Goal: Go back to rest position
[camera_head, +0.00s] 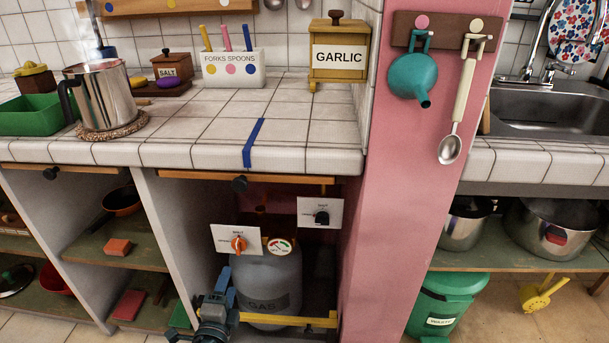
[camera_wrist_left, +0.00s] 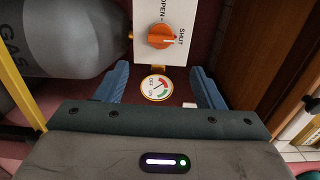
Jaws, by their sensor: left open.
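My left gripper (camera_head: 222,292) is low in the head view, in front of the open bay under the tiled counter. In the left wrist view its two blue fingers (camera_wrist_left: 160,85) stand wide apart with nothing held. Beyond them are a round gauge (camera_wrist_left: 156,88) and an orange knob (camera_wrist_left: 161,37) on a white plate marked OPEN and SHUT. The knob's pale mark lies towards SHUT. The fingers appear apart from both. The head view also shows the orange knob (camera_head: 238,244) and gauge (camera_head: 280,246) above the grey gas cylinder (camera_head: 265,280). My right gripper is not in view.
A yellow bar (camera_head: 300,320) crosses in front of the cylinder. A black knob (camera_head: 322,217) on a second plate is to the right. A pink pillar (camera_head: 390,190) bounds the bay. The counter (camera_head: 200,130) overhangs it. A steaming steel pot (camera_head: 108,100) stands on the counter.

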